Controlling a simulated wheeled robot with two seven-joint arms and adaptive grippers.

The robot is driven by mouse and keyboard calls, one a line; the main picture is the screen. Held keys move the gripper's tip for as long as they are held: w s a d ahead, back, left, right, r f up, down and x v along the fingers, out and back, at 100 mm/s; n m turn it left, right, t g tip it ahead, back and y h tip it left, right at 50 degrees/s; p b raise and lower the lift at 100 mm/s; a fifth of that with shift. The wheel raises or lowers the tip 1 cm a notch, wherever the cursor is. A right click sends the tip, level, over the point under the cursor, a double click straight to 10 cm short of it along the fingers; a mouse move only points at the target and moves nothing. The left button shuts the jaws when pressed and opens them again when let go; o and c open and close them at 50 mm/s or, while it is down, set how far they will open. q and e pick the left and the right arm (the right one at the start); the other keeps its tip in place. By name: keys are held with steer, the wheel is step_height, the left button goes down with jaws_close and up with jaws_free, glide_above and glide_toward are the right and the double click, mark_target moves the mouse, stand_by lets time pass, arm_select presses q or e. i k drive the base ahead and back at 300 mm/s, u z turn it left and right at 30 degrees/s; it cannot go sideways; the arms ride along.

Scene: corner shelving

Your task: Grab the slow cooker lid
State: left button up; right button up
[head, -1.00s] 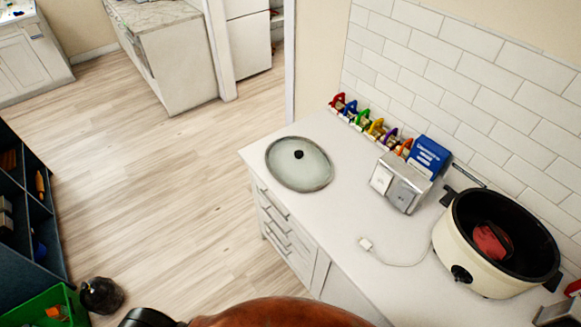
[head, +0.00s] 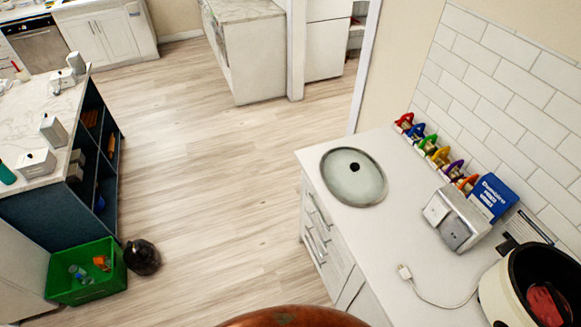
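The slow cooker lid (head: 353,178) is an oval glass lid with a pale rim and a small black knob. It lies flat near the far left end of the white counter in the head view. The slow cooker (head: 497,296) is cream with a black inside and stands at the lower right, cut off by the picture edge. It is open, with something red inside. Neither of my grippers shows in the head view.
The counter (head: 403,229) also holds a row of coloured items (head: 440,157) along the tiled wall, a metal box (head: 457,217), a blue box (head: 492,197) and a white plug with cord (head: 405,272). A green crate (head: 88,290) and a dark round object (head: 142,257) stand on the open wooden floor.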

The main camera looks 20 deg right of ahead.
mark_target(351, 174)
steer(key=u, duration=0.55)
steer(key=i, duration=3)
steer(key=z, duration=3)
steer(key=i, duration=0.45)
steer(key=z, duration=0.1)
